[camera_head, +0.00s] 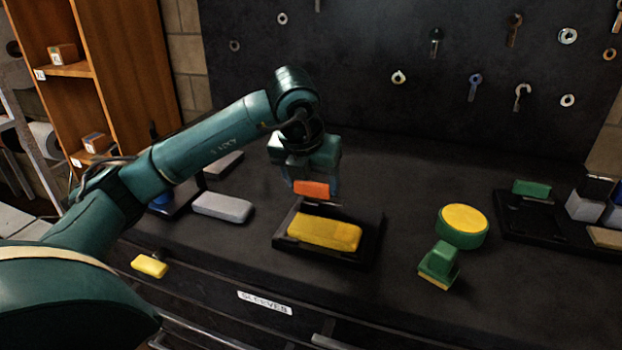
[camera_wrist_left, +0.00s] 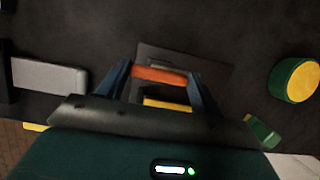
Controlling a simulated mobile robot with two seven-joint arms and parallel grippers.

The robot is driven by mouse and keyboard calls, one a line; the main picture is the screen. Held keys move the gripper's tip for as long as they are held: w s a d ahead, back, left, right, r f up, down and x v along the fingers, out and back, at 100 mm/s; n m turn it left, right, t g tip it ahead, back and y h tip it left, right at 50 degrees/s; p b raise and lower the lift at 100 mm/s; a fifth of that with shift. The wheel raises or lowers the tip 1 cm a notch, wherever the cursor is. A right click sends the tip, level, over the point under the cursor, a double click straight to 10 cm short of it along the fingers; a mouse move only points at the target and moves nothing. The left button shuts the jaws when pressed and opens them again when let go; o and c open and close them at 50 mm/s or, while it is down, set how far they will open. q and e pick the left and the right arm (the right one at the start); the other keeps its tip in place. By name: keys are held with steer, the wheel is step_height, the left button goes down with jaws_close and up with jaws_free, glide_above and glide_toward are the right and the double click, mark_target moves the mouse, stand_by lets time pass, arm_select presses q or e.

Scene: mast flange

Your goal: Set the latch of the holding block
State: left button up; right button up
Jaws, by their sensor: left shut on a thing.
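The holding block may be the black tray-like block (camera_head: 370,240) at the middle of the bench; I cannot be certain. A yellow block (camera_head: 324,233) lies in it, and part of this shows in the wrist view (camera_wrist_left: 166,104). My left gripper (camera_head: 312,188) is shut on an orange bar (camera_head: 314,190), at the far side of the black block. In the wrist view the bar (camera_wrist_left: 160,75) spans between the two blue fingers. Whether the bar touches the black block is unclear, and whether it is the latch cannot be told. My right gripper is not in view.
Grey blocks (camera_head: 222,207) lie to the left, with a small yellow block (camera_head: 149,266) near the front edge. A yellow-topped green disc (camera_head: 462,226) and a green piece (camera_head: 440,262) stand to the right. Another black tray (camera_head: 530,223) lies farther right. A tool board (camera_head: 380,90) closes the back.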

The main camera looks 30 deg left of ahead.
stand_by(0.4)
arm_select(q)
steer(key=o, duration=1)
steer(key=p+v, duration=0.2)
steer(key=v, duration=1.1)
steer(key=shift+r, duration=0.1)
